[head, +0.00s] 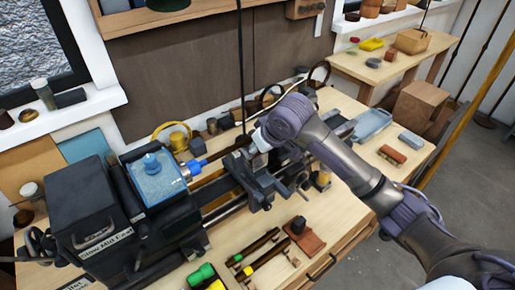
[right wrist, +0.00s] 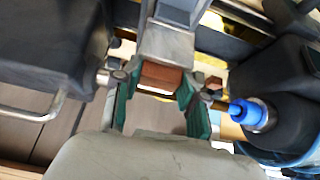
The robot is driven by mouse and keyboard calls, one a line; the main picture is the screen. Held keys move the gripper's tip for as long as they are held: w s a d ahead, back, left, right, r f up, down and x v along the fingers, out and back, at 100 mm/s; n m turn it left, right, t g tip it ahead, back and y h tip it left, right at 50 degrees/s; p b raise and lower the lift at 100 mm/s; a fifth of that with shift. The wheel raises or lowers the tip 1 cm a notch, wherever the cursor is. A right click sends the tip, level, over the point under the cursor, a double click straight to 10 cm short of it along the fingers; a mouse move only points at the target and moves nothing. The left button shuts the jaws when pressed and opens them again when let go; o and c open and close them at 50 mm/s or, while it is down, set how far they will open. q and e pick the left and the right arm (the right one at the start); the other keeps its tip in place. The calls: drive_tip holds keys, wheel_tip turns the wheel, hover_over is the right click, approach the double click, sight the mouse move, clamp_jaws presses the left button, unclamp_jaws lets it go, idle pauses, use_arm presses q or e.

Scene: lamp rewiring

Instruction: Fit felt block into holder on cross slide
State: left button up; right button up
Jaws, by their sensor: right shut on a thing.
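A reddish-brown block (right wrist: 161,77), apparently the felt block, sits between the green-padded fingers of my right gripper (right wrist: 158,86) in the right wrist view. The gripper is shut on it. A grey metal part (right wrist: 166,46), likely the holder on the cross slide, lies directly beyond the block; I cannot tell whether the block is seated in it. In the head view my right arm reaches over the lathe's cross slide (head: 262,182), and its wrist hides the fingertips and block. My left gripper is not in view.
The dark lathe headstock (head: 88,205) stands at left, with a blue-topped part (head: 158,175) beside it. Screwdrivers with green (head: 203,274) and yellow handles and a brown pad (head: 308,241) lie on the bench front. A blue-grey tray (head: 372,124) sits at the bench's right end.

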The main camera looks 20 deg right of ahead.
drive_tip(key=o, duration=1.3)
drive_tip(key=shift+f, duration=0.2)
drive_tip(key=shift+o, duration=0.2)
